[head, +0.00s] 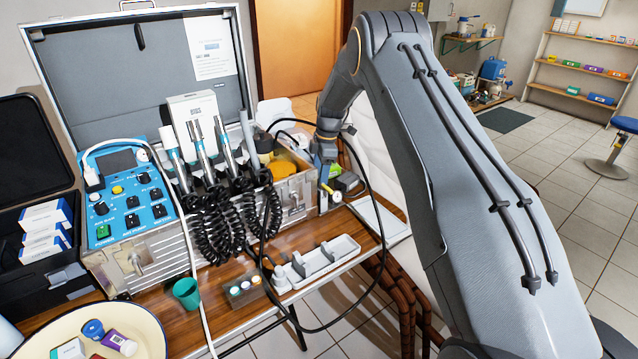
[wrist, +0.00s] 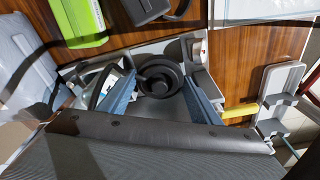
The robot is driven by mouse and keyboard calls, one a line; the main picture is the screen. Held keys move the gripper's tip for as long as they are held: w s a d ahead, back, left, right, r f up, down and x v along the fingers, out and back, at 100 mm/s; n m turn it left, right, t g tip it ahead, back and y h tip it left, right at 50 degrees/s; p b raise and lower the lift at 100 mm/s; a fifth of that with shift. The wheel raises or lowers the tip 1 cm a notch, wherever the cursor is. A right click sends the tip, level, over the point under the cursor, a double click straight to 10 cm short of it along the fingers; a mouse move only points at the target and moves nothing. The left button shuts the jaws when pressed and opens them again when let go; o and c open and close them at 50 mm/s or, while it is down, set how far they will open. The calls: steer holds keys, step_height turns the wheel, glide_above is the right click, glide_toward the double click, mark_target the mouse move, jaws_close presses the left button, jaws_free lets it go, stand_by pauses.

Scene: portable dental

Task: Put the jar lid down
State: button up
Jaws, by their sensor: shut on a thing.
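The jar lid (wrist: 160,78) is a dark grey round piece with a raised knob, seen in the wrist view between the two blue fingers. My gripper (wrist: 162,92) is shut on it. In the head view my gripper (head: 326,170) points down just right of the metal case's end, over the back right of the wooden table. The lid cannot be made out in the head view. The wrist view shows a pale grey holder around and under the lid; I cannot tell whether the lid touches it.
A green box (wrist: 83,22) and a dark object (wrist: 147,8) lie close by. A yellow-handled tool (wrist: 240,112) and a grey rack (wrist: 277,92) are to the right. In the head view a black cable (head: 372,205) loops near my gripper. A grey tray (head: 318,262) stands in front.

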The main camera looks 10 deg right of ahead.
steer(key=shift+f, duration=0.85)
steer(key=o, duration=0.7)
steer(key=shift+f, duration=0.1)
steer(key=shift+o, duration=0.2)
step_height(320, 180, up, 12)
steer(key=d+b, duration=0.2)
steer(key=b, duration=0.1)
steer(key=s+a+m+h, duration=0.1)
steer(key=s+m, duration=1.7)
steer(key=s, duration=2.5)
steer(key=shift+a+h, duration=0.4)
steer(key=shift+a, duration=0.25)
